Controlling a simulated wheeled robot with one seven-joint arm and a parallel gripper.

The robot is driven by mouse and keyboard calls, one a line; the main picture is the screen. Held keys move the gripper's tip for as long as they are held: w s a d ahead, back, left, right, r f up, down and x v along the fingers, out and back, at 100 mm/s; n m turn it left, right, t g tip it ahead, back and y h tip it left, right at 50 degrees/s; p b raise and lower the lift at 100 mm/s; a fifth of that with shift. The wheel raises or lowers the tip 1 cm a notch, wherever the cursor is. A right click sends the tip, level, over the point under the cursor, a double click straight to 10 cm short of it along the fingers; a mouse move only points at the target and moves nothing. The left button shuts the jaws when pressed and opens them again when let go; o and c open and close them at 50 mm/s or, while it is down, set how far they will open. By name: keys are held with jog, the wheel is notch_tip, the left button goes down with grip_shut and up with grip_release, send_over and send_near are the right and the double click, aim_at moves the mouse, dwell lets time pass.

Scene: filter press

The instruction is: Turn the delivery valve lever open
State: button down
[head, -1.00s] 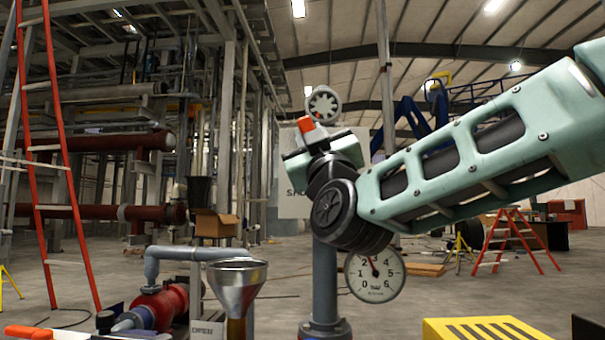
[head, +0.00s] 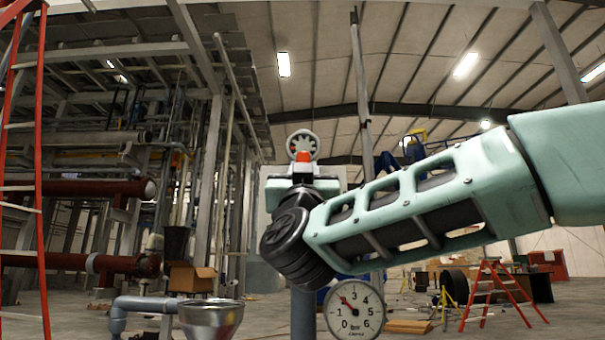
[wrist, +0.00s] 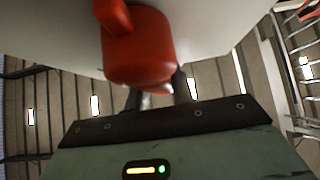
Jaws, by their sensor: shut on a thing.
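The lever shows in the wrist view as a thick red-orange handle (wrist: 139,50) in front of a pale surface. My gripper (wrist: 160,88) has its dark fingers at the handle's near end and is shut on it. The contact is partly hidden behind the handle. In the head view my gripper (head: 303,172) is small, above the black wrist joint, with an orange-red piece of the lever (head: 303,157) showing at it. The valve body is mostly hidden behind my arm.
A grey upright pipe (head: 304,318) stands below my wrist, with a round pressure gauge (head: 354,310) beside it, its needle near 2. A metal funnel (head: 211,318) is at lower left. A red ladder (head: 41,170) stands far left.

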jog(key=shift+f, duration=0.1)
jog(key=c, duration=1.2)
grip_release()
jog(key=b+v, duration=0.1)
jog(key=v, duration=1.6)
jog(key=shift+s+f, duration=0.1)
jog(key=shift+s, duration=0.1)
